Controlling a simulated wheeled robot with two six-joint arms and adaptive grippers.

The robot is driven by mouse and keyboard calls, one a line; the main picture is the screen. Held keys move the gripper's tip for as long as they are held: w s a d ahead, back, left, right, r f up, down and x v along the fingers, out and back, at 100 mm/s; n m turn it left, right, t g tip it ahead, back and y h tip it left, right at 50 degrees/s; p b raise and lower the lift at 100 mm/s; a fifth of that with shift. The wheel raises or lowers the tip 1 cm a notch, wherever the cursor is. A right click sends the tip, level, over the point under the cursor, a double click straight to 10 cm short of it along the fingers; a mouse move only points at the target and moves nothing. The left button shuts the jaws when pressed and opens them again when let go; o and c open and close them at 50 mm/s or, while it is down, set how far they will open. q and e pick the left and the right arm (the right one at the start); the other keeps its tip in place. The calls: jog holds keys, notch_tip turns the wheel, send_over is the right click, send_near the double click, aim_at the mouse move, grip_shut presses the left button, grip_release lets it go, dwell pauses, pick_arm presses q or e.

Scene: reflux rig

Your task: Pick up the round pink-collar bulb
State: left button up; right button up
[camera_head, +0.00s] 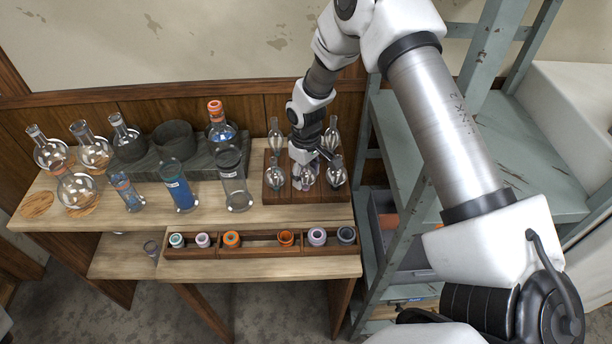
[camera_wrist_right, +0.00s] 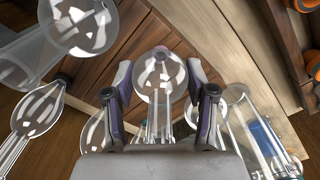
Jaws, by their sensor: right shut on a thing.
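The round bulb (camera_wrist_right: 157,72) is clear glass with a faint pink tint and a narrow stem. In the right wrist view it sits between the two fingers of my right gripper (camera_wrist_right: 158,82), which is shut on it. In the head view the right gripper (camera_head: 309,166) is at the middle of the dark wooden bulb rack (camera_head: 310,198), and the bulb (camera_head: 307,181) shows partly below it. I cannot tell whether the bulb still touches the rack. My left gripper is not in view.
Other glass bulbs stand close around the gripper, at front left (camera_head: 275,177), front right (camera_head: 336,177), back left (camera_head: 275,138) and back right (camera_head: 331,136). A wooden tray of coloured collars (camera_head: 262,251) lies in front. Flasks and cylinders fill the left; a grey-green shelf (camera_head: 400,150) stands right.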

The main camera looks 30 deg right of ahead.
notch_tip(320, 180, up, 10)
jog(key=p, duration=0.8)
jog(key=shift+r, duration=0.1)
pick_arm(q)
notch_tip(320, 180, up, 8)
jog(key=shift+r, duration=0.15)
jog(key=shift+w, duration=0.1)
pick_arm(e)
jog(key=shift+w+f, duration=0.1)
jog(key=shift+f, duration=0.1)
